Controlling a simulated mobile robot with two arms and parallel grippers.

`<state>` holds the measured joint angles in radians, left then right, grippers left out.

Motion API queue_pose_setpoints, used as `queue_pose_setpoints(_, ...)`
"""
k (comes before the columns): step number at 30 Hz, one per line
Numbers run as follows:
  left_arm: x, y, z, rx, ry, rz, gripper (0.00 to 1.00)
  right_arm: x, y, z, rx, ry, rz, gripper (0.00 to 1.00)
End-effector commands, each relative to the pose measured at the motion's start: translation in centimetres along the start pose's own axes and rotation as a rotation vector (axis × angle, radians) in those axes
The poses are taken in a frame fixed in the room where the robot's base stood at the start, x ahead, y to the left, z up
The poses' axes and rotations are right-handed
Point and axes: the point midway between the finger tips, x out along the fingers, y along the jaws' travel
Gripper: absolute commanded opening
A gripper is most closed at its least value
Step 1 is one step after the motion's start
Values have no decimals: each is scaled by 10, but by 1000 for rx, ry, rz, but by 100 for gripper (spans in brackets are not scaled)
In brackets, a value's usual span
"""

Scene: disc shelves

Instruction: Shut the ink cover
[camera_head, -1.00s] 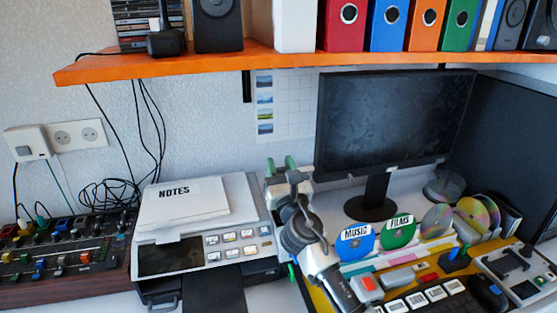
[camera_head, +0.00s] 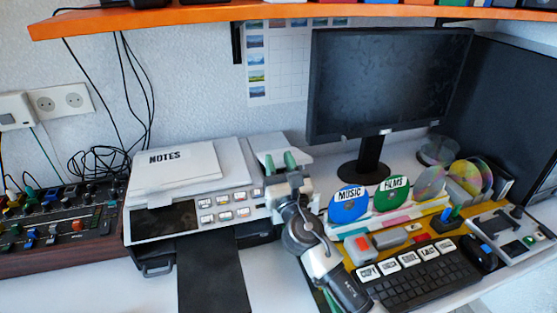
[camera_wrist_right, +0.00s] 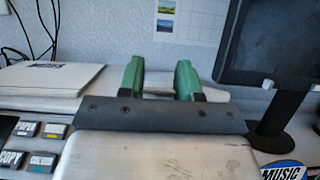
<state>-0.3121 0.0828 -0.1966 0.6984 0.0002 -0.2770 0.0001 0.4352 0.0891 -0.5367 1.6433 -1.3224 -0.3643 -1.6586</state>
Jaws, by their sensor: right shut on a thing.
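The pale ink cover (camera_head: 268,145) is at the right end of the white printer (camera_head: 165,218) in the head view, just behind my right gripper. My right gripper (camera_head: 278,162) has green fingertips at this cover. In the right wrist view, the gripper (camera_wrist_right: 160,82) has its two green fingers some way apart, with a pale edge between and behind them. It is shut on the cover. The gripper's dark bar and pale body hide the lower part of the cover, and its exact tilt is unclear. My left gripper is out of view.
A white NOTES pad (camera_head: 190,166) lies on the printer. The monitor (camera_head: 390,80) stands behind to the right. MUSIC (camera_head: 348,205) and FILMS (camera_head: 393,196) discs stand right of my arm, with a keyboard (camera_head: 430,275) in front. An orange shelf (camera_head: 180,20) is above.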

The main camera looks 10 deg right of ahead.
Motion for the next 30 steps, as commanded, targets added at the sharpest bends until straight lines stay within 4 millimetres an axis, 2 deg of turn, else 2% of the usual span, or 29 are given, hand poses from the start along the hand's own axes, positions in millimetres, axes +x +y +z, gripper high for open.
queue_pose_setpoints(9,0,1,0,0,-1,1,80,-1,0,-2,0,4,1,0)
queue_pose_setpoints(10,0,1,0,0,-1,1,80,-1,0,-2,0,3,1,38)
queue_pose_setpoints(14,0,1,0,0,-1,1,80,-1,0,-1,0,2,0,58)
queue_pose_setpoints(23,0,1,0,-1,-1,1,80,-1,0,0,0,0,0,60)
queue_pose_setpoints(26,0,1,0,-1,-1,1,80,-9,0,-1,0,1,0,60)
queue_pose_setpoints(30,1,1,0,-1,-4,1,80,-33,0,-1,1,3,0,60)
